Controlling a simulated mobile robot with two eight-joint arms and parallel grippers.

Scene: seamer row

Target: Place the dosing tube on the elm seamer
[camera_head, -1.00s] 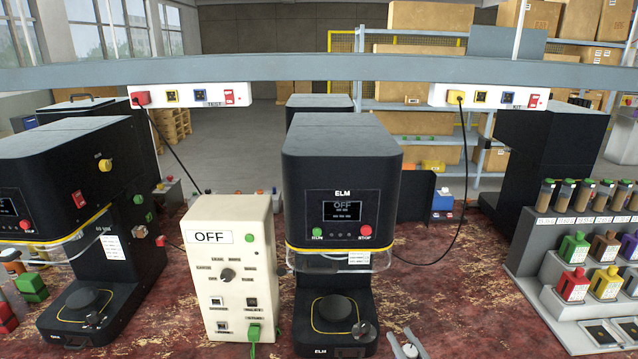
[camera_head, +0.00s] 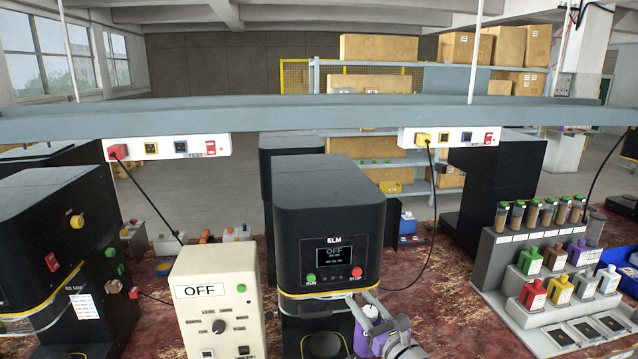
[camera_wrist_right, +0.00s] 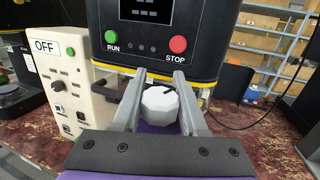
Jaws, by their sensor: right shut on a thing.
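The elm seamer (camera_head: 328,215) is a black machine marked ELM, with an OFF display, a green RUN button and a red STOP button. Its round lower plate (camera_head: 325,345) is partly cut off by the picture's bottom edge. My left gripper is not in view.
A cream control box (camera_head: 215,308) reading OFF stands left of the seamer. Another black seamer (camera_head: 60,250) stands farther left. A stepped rack (camera_head: 487,265) with capped tubes and coloured bottles is at the right.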

